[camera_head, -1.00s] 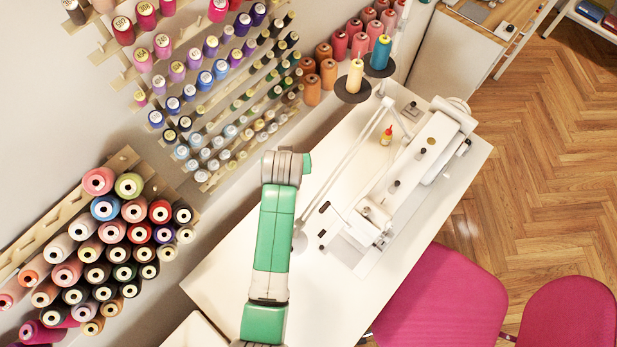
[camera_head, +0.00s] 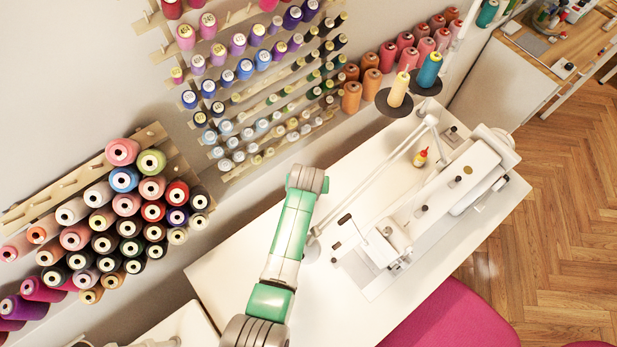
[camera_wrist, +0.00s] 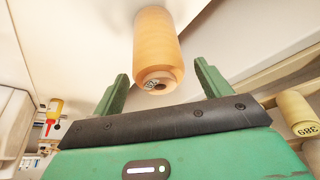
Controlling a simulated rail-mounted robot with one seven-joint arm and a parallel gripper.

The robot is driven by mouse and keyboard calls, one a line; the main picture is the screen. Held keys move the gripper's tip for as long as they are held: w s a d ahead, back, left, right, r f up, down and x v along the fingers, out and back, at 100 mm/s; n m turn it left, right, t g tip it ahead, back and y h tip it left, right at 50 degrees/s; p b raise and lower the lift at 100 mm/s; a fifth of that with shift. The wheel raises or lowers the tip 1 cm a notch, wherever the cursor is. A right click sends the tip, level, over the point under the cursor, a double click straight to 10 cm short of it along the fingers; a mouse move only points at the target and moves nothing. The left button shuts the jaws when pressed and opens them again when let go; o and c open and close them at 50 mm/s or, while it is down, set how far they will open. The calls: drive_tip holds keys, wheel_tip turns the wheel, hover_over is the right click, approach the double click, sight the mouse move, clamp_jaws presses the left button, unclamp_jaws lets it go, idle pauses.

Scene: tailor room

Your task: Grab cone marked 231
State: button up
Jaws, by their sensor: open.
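In the wrist view my gripper (camera_wrist: 161,70) is open, with one green finger on each side of the picture's middle. A pale orange cone (camera_wrist: 158,40) stands ahead, seen between the fingertips, and neither finger visibly touches it. A small label is on the cone's end nearest me, but I cannot read its number. A pale yellow cone (camera_wrist: 295,112) at the right carries an upside-down number that looks like 389. In the head view only my arm shows; my gripper is hidden. No number 231 can be read in either view.
Cones fill a wall rack (camera_head: 163,142) at the left and a pegboard (camera_head: 262,95) above the white table (camera_head: 225,275). A sewing machine (camera_head: 440,195) stands on the table. Orange cones (camera_head: 351,97) stand by the wall.

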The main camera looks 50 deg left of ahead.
drive_tip(key=c, duration=1.5)
drive_tip(key=shift+o, duration=0.2)
drive_tip(key=shift+r, duration=0.1)
wheel_tip(320, 180, up, 18)
drive_tip(key=p, duration=0.2)
drive_tip(key=shift+p, duration=0.3)
